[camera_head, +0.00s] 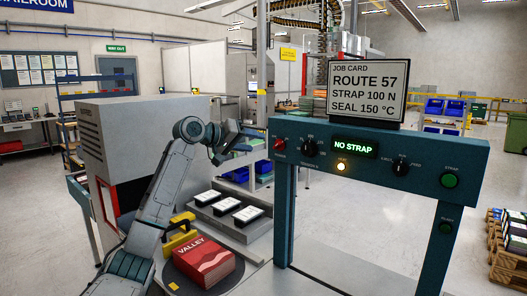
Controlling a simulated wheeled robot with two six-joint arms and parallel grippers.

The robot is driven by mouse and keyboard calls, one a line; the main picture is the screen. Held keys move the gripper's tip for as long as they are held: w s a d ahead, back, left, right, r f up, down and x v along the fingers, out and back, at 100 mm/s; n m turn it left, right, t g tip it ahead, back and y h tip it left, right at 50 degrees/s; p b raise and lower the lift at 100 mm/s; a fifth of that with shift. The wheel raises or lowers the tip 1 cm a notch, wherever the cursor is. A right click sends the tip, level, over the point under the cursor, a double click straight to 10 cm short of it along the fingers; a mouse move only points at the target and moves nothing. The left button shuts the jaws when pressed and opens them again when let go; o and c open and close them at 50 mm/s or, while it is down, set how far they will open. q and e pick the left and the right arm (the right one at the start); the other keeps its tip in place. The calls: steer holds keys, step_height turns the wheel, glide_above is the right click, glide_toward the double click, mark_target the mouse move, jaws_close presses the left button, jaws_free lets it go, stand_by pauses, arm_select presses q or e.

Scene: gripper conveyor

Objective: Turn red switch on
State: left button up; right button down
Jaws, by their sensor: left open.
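The red switch (279,145) is a small red knob at the left end of the teal control panel (440,160). My left gripper (256,133) is open and empty, just left of the panel's left end. Its fingers point toward the red switch and appear close to it; I cannot tell whether they touch. The panel display (355,147) reads "NO STRAP" in green. My right gripper is not in view.
Two black dials (310,147) and (400,167) and a green button (449,181) share the panel. A job card sign (365,90) stands on top. A red "VALLEY" stack (203,265) sits on a turntable below my arm. A grey machine (120,140) stands left.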

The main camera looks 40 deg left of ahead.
arm_select(q)
steer(key=v, duration=0.2)
steer(key=shift+s+a+r+b, duration=0.1)
steer(key=shift+s+r+b, duration=0.05)
steer(key=shift+s+b, duration=0.2)
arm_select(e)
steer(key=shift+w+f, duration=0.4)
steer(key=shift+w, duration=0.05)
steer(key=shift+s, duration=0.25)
